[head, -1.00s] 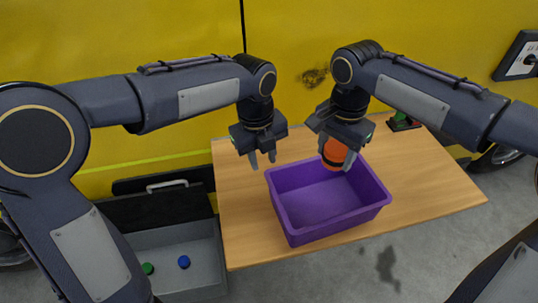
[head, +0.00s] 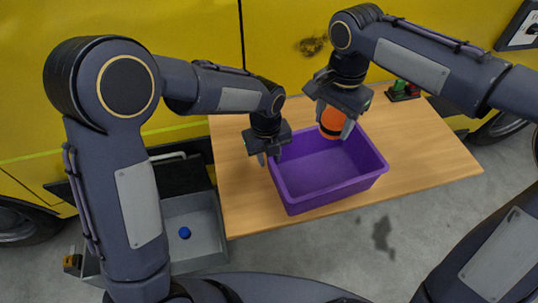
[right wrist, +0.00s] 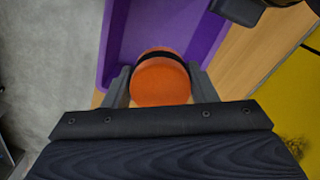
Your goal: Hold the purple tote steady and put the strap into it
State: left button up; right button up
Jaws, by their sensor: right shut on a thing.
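The purple tote (head: 335,190) stands on the wooden table, and its inside looks empty. The strap, an orange roll with a black band (head: 333,121), is between the fingers of my right gripper (head: 336,128), which is shut on it. It is held up at the tote's far rim; in the right wrist view the strap (right wrist: 160,82) overlaps the edge of the tote (right wrist: 114,45). My left gripper (head: 269,156) is at the tote's far left corner with its fingers apart, by the rim. I cannot tell whether the fingers touch the tote.
The wooden table (head: 430,160) is clear to the right of the tote. A small green and red object (head: 403,90) sits at its back right. A grey open case (head: 195,225) with a blue round thing (head: 184,233) is at lower left. A yellow vehicle stands behind.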

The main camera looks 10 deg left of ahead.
pick_arm(q)
jog(key=shift+f, duration=0.15)
jog(key=shift+c, duration=0.3)
grip_shut()
pick_arm(e)
jog(key=shift+f, duration=0.1)
jog(key=shift+f, duration=6.4)
jog(key=o, duration=1.2)
